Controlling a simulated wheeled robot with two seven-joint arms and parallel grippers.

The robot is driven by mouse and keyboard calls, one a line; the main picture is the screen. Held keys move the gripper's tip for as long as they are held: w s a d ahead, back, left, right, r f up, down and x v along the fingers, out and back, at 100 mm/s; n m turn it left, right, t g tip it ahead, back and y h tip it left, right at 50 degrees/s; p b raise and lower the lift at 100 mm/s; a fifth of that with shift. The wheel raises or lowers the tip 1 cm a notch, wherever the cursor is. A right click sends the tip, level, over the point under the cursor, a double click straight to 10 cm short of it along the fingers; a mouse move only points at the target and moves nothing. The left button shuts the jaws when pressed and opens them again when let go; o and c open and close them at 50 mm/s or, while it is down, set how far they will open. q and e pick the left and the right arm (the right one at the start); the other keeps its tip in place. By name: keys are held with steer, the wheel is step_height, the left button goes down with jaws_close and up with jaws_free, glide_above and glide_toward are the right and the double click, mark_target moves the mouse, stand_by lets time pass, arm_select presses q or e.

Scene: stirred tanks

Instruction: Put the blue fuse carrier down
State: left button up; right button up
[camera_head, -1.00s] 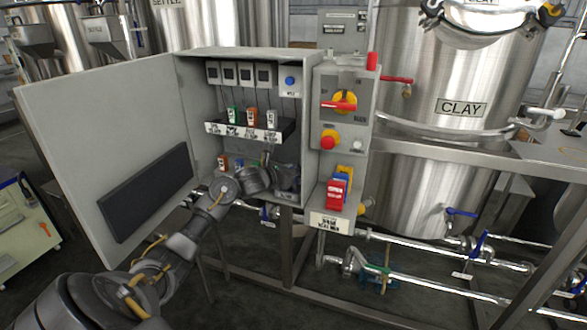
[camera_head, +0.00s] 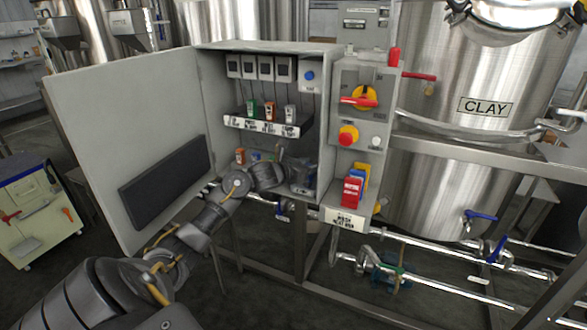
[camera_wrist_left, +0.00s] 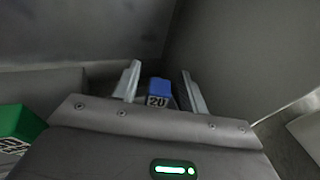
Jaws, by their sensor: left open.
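The blue fuse carrier (camera_wrist_left: 158,87), marked 20, stands between the two spread fingers of my left gripper (camera_wrist_left: 161,78) in the left wrist view. A gap shows on each side of it, and its lower part is hidden by the gripper body. In the head view my left gripper (camera_head: 302,178) is in the lower right of the open grey cabinet (camera_head: 212,125), its fingers hard to make out. A small blue piece (camera_head: 255,155) shows left of it; I cannot tell whether it is the same carrier. My right gripper is not in view.
A green carrier (camera_wrist_left: 18,128) is close at the left in the wrist view. An orange carrier (camera_head: 240,155) is in the cabinet bottom. A shelf (camera_head: 262,127) with several carriers sits above my gripper. The cabinet door (camera_head: 130,110) is open on the left, close to my arm.

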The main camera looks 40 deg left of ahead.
arm_select(q)
steer(key=shift+s+r+b, duration=0.5)
steer(key=shift+s+r, duration=0.6)
steer(key=shift+s, duration=4.25)
steer(key=s+d+f+n+g, duration=0.2)
steer(key=s+d+f+n, duration=0.15)
steer(key=f+n, duration=0.6)
steer(key=s+d+f+n+g, duration=0.25)
steer(key=d+f+n, duration=0.25)
steer(key=f, duration=1)
steer(key=s+d+f+n+g, duration=0.1)
steer(key=s+d+f+n, duration=0.3)
steer(key=f+n, duration=0.6)
steer(key=s+d+f+n+g, duration=0.2)
steer(key=s+d+f+n, duration=0.1)
steer(key=s+f, duration=0.6)
steer(key=s+d+f+n+g, duration=0.3)
steer(key=s+d+f, duration=0.1)
steer(key=s+f, duration=0.5)
steer(key=s+d+f+n+g+y, duration=0.1)
steer(key=s+d+f+n+g, duration=0.2)
steer(key=s+f, duration=0.7)
steer(key=shift+s+d+n, duration=0.35)
steer(key=shift+s+d, duration=0.25)
steer(key=shift+s, duration=0.05)
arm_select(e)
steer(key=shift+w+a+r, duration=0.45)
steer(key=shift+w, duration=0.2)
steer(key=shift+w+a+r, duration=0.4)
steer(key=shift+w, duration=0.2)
